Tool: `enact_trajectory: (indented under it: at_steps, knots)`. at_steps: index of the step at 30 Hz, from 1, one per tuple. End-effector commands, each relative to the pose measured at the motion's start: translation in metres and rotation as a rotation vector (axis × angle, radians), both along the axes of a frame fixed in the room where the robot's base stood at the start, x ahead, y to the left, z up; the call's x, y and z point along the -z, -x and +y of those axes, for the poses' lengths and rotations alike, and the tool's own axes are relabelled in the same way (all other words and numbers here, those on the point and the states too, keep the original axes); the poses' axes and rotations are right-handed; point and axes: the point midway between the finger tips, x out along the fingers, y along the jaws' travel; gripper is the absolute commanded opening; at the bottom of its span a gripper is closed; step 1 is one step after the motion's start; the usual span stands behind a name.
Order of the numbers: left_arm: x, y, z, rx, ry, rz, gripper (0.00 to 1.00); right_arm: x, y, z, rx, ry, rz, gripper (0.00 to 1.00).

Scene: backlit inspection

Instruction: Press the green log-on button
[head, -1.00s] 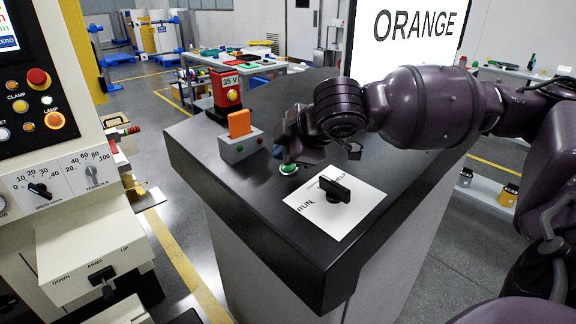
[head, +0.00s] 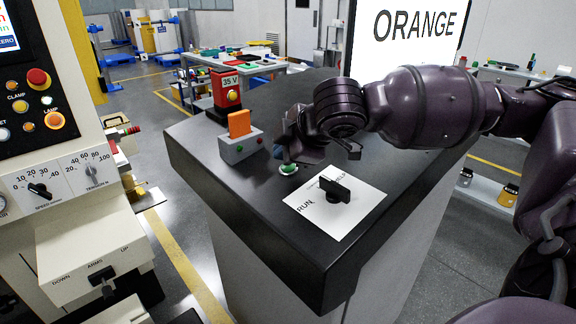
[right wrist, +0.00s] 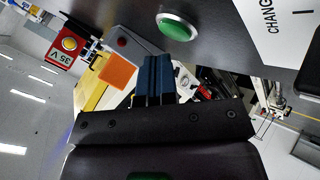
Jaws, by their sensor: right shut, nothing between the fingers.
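The green button (head: 289,169) is round, set in a pale metal ring on the dark console top (head: 235,197). In the right wrist view the button (right wrist: 178,28) shows whole near the top, just beyond my fingertips. My right gripper (head: 281,152) is above and just behind the button in the head view, pointing down. In the right wrist view its dark blue fingers (right wrist: 155,62) are together with nothing between them. A gap seems to separate the tips from the button; its exact size is hard to tell. My left gripper is not in view.
A grey box with an orange switch (head: 239,125) stands left of the button, with a red 35 V unit (head: 227,90) behind it. A black knob (head: 336,189) on a white RUN plate (head: 335,220) sits to the right. An ORANGE screen (head: 408,35) stands behind.

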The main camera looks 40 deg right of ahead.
Motion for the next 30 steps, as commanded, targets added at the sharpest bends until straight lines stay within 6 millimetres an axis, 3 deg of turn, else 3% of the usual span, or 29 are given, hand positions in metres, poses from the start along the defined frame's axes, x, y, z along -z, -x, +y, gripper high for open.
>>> enact_trajectory:
  at_steps: [30]
  knots:
    - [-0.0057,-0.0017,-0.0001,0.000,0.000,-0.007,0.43,0.0087,-0.0001,-0.0014,0.000,0.000,0.001,0.00]
